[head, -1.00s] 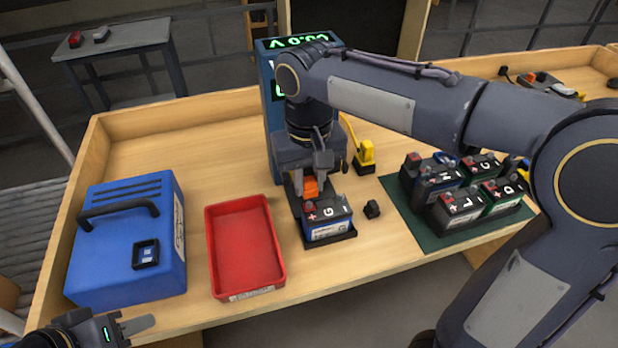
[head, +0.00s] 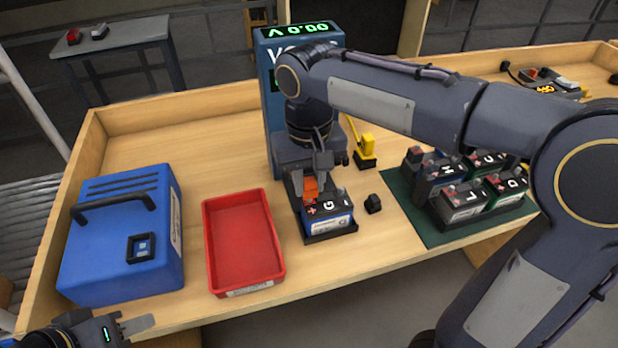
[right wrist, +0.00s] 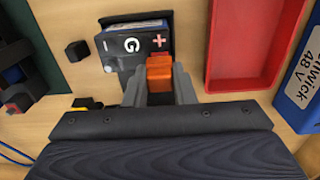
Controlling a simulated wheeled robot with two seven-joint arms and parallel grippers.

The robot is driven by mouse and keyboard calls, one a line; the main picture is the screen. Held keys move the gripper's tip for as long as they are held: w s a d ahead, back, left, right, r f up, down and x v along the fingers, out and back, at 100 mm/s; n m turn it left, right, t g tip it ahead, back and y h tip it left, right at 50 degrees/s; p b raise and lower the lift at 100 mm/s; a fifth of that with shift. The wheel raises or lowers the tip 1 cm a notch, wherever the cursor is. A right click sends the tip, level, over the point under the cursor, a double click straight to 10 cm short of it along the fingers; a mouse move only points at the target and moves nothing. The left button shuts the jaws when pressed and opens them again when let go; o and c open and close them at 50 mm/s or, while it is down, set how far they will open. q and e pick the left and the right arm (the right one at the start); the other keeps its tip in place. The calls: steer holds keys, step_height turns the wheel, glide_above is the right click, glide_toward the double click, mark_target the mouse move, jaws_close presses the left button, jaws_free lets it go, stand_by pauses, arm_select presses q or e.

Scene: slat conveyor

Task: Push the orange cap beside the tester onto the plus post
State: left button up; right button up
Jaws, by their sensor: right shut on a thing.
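My right gripper (head: 318,182) is shut on the orange cap (head: 311,189). The cap also shows between the fingers in the right wrist view (right wrist: 160,72). It is at the rear of the battery marked G (head: 330,222), by the plus mark. The post is hidden, so I cannot tell whether the cap touches it. The battery (right wrist: 131,44) sits upright on a dark tray in front of the blue tester (head: 268,115), whose top display is lit. My left gripper (head: 128,324) is at the bottom left, away from the battery; its opening is unclear.
A red tray (head: 281,240) and a blue case (head: 122,240) stand left of the battery. A small black cap (head: 373,203) lies to its right, a yellow item (head: 366,156) behind. Several batteries stand on a green mat (head: 412,226) further right.

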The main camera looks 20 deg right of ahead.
steer(key=shift+f+b, duration=0.65)
steer(key=shift+f, duration=0.4)
steer(key=o, duration=1)
steer(key=shift+o, duration=0.2)
steer(key=shift+r, duration=0.1)
step_height(320, 180, up, 8)
steer(key=shift+f+p, duration=0.1)
steer(key=shift+p, duration=0.35)
